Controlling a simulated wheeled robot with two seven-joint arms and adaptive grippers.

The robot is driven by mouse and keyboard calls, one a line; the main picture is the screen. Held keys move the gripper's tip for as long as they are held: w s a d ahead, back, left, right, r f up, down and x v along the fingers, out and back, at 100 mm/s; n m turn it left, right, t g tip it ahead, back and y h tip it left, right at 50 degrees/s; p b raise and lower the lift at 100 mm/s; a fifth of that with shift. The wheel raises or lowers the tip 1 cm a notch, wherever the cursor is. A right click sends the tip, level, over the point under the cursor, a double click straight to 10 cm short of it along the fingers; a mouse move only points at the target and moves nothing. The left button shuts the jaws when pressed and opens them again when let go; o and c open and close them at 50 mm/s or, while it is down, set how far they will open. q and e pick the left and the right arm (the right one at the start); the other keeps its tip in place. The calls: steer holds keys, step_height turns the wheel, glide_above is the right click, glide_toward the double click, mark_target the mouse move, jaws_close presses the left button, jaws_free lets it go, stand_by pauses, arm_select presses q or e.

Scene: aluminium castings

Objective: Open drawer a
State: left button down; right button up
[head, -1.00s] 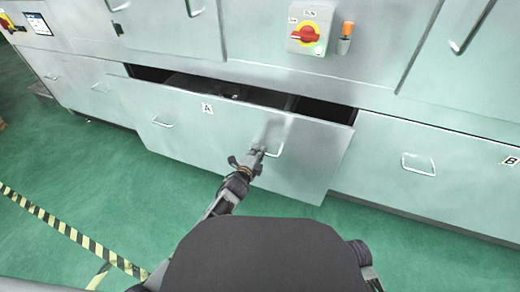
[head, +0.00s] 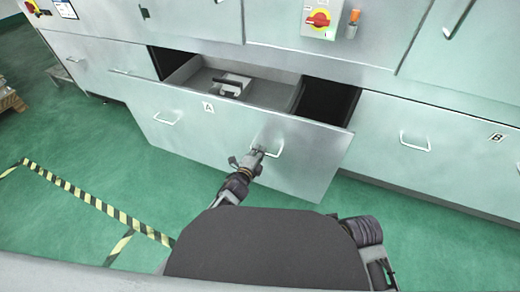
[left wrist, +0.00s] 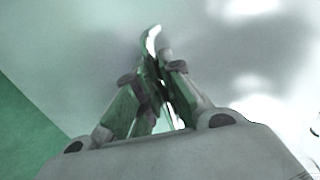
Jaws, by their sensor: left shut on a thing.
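Drawer A (head: 222,145), a wide metal front with a label "A" (head: 208,107), stands pulled out from the cabinet. Its inside shows behind the front. It has two handles: a left one (head: 167,119) that is free and a right one (head: 279,146). My left gripper (head: 256,154) is at the right handle. In the left wrist view the two fingers (left wrist: 162,72) are closed together on the pale curved handle (left wrist: 152,42). My right gripper cannot be made out in the head view.
Inside the drawer lies a metal part with a dark bar (head: 230,86). A closed drawer B (head: 440,145) is at the right.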

arm_select(q)
steer(key=shift+s+a, duration=0.15)
steer(key=shift+s, duration=0.05)
steer(key=c, duration=1.5)
jaws_free()
steer(key=shift+s, duration=0.1)
steer(key=shift+v, duration=3.6)
